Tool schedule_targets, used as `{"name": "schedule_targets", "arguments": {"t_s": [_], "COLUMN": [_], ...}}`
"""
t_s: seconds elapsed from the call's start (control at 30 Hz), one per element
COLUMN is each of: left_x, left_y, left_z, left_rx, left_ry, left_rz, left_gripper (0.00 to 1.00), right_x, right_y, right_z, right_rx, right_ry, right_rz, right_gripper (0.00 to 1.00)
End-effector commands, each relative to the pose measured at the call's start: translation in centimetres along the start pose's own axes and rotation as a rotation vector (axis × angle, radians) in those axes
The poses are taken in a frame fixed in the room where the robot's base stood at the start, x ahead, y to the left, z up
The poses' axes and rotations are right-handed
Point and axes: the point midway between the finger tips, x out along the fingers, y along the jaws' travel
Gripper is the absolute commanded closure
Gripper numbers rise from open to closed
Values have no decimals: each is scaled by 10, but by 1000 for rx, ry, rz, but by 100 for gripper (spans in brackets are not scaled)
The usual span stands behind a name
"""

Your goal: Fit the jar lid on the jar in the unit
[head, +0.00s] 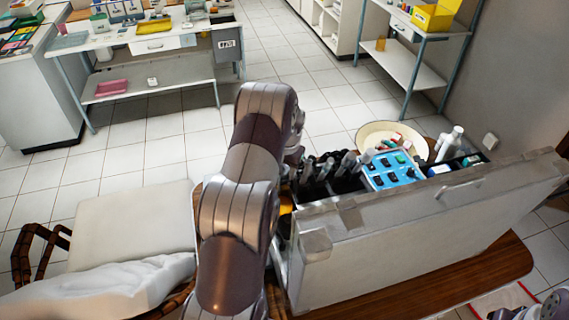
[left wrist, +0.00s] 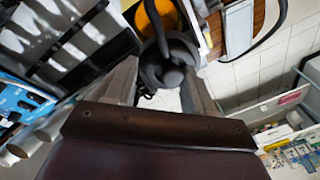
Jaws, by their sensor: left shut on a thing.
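In the left wrist view, my left gripper (left wrist: 165,80) is shut on a dark grey round piece with a knob, which looks like the jar lid (left wrist: 172,76). A yellow-orange round thing (left wrist: 160,16), perhaps the jar, shows just beyond the lid, inside the unit's edge. I cannot tell whether lid and jar touch. In the head view the unit (head: 400,235) is a grey open case at the right. My left arm hides its left end, the gripper and most of the yellow-orange thing (head: 285,209).
The unit holds dark slots with handpieces (head: 325,170), a blue tray (head: 393,172) and white bottles (head: 450,143). A round cream dish (head: 380,131) is behind it. A white padded chair (head: 130,225) stands left.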

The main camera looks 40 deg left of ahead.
Motion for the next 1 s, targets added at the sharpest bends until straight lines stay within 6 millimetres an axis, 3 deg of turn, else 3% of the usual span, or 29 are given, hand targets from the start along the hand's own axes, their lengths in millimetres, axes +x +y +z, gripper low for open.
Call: {"name": "schedule_targets", "arguments": {"t_s": [0.5, 1.0], "left_x": [37, 38], "left_y": [5, 6], "left_z": [4, 4], "left_rx": [-8, -8], "left_ry": [-1, 0], "left_rz": [0, 0], "left_gripper": [76, 76], "right_x": [26, 26], "right_y": [0, 0], "right_z": [3, 3], "right_rx": [0, 0], "right_ry": [1, 1], "right_rz": [0, 0], "right_gripper": [57, 57]}}
